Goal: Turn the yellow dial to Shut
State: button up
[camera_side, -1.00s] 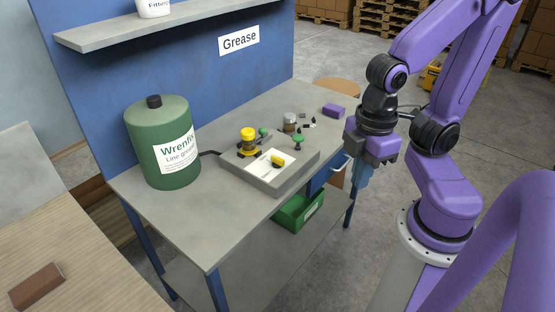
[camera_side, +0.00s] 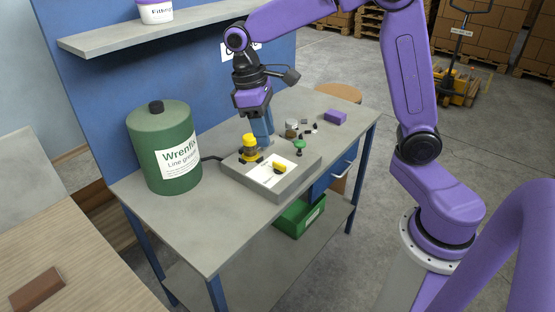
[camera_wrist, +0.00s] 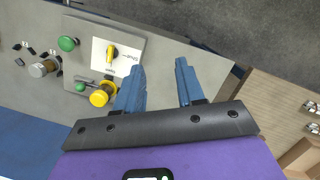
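The yellow dial (camera_side: 279,167) sits on a white label plate (camera_side: 265,175) on top of a grey box on the bench. In the wrist view the dial (camera_wrist: 112,52) shows as a yellow knob with a dark centre, left of my fingers.
A yellow-capped fitting (camera_side: 250,145) stands at the box's back left, close to my fingers. A green mushroom button (camera_side: 299,145) stands at the back right. A large green canister (camera_side: 163,148) is left of the box. A shelf (camera_side: 160,35) overhangs behind. The front bench top is clear.

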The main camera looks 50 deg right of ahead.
jog(key=w+d+f+m+g, duration=0.1)
jog(key=w+d+m, duration=0.2)
jog(key=w+d, duration=0.35)
jog(key=m+g+y, duration=0.1)
jog(key=m, duration=0.2)
send_near(279, 164)
jog(key=x, duration=0.8)
jog(key=shift+d+f, duration=0.1)
jog(key=shift+f, duration=0.2)
grip_shut()
